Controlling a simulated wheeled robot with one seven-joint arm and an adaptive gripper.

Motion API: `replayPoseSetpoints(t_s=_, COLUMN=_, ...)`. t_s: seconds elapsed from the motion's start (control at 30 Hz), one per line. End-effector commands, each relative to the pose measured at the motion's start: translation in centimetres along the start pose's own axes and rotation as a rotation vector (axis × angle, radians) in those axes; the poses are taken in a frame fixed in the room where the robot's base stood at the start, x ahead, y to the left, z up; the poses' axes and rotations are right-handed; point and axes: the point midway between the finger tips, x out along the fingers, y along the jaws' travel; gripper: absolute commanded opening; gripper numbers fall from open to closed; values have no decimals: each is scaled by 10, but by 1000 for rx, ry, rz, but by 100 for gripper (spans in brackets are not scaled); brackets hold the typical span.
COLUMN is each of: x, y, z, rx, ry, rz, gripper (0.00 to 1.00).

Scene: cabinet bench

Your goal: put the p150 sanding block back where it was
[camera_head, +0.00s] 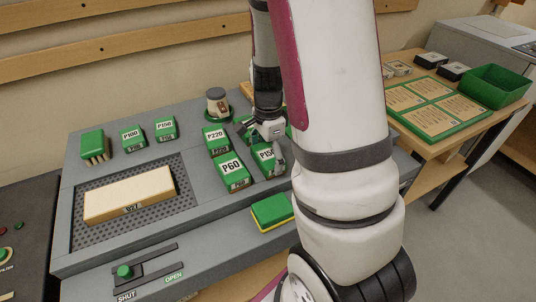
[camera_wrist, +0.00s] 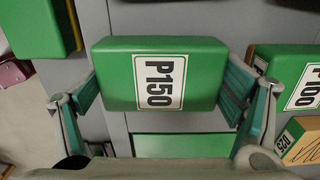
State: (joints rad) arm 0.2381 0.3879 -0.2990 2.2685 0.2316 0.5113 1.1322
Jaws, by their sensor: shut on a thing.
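The P150 sanding block is green with a white label. In the head view this P150 block (camera_head: 266,157) is at the front right of a cluster of green blocks, partly behind my gripper (camera_head: 274,143). In the wrist view the P150 block (camera_wrist: 195,75) lies between my two fingers (camera_wrist: 162,88), which are shut on its sides. Its underside is hidden, so I cannot tell whether it touches the bench. Another block labelled P150 (camera_head: 165,127) stands at the back of the grey bench.
A P100 block (camera_head: 132,137) stands at the back left. A beige block (camera_head: 130,192) lies on the perforated plate. A green and yellow pad (camera_head: 272,211) lies in front. A P100 block (camera_wrist: 300,80) is right in the wrist view.

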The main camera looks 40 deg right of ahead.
Motion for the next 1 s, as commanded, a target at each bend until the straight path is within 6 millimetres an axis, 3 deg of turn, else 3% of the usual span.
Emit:
replayPoseSetpoints(t_s=0.17, x=3, y=0, z=0, rx=0, ry=0, rz=0, gripper=60)
replayPoseSetpoints(t_s=0.2, x=3, y=0, z=0, rx=0, ry=0, rz=0, gripper=93)
replayPoseSetpoints(t_s=0.23, x=3, y=0, z=0, rx=0, ry=0, rz=0, gripper=100)
replayPoseSetpoints(t_s=0.67, x=-1, y=0, z=0, rx=0, ry=0, rz=0, gripper=100)
replayPoseSetpoints(t_s=0.77, x=-10, y=-1, z=0, rx=-1, ry=1, rz=-3, gripper=100)
replayPoseSetpoints(t_s=1.0, x=-58, y=-1, z=0, rx=-3, ry=0, rz=-6, gripper=100)
